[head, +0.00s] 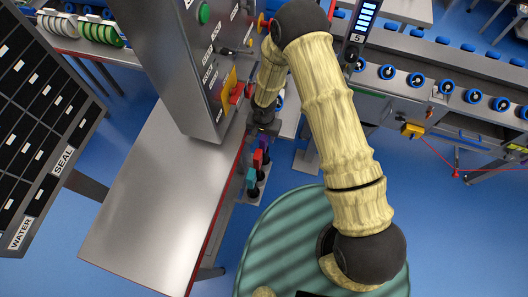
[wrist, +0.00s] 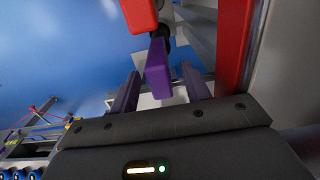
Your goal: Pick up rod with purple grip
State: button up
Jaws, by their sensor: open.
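The rod with the purple grip (wrist: 157,70) is in the middle of the wrist view, its block-shaped grip pointing toward my gripper. My gripper (wrist: 161,88) is open, with one finger on each side of the purple grip. A gap shows on both sides, so the fingers look clear of it. In the head view the purple grip (head: 264,142) is small and just below my gripper (head: 263,130), partly hidden by it. The lower part of the rod is hard to make out.
A red grip (head: 258,158) and a teal grip (head: 251,178) stand in the same row; the red grip (wrist: 138,14) also shows beyond the purple one. A steel table (head: 160,200) with a red edge and a grey control cabinet (head: 185,60) are close by on the left.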

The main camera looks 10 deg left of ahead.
jog(key=shift+c, duration=0.5)
grip_shut()
jog(key=shift+r, duration=0.15)
jog(key=shift+r, duration=0.25)
notch_tip(320, 180, up, 12)
jog(key=b, duration=0.2)
jog(key=s+d+b, duration=0.1)
jog(key=d+b, duration=0.3)
jog(key=d, duration=1.4)
jog(key=shift+s+f, duration=0.2)
jog(key=shift+f, duration=0.2)
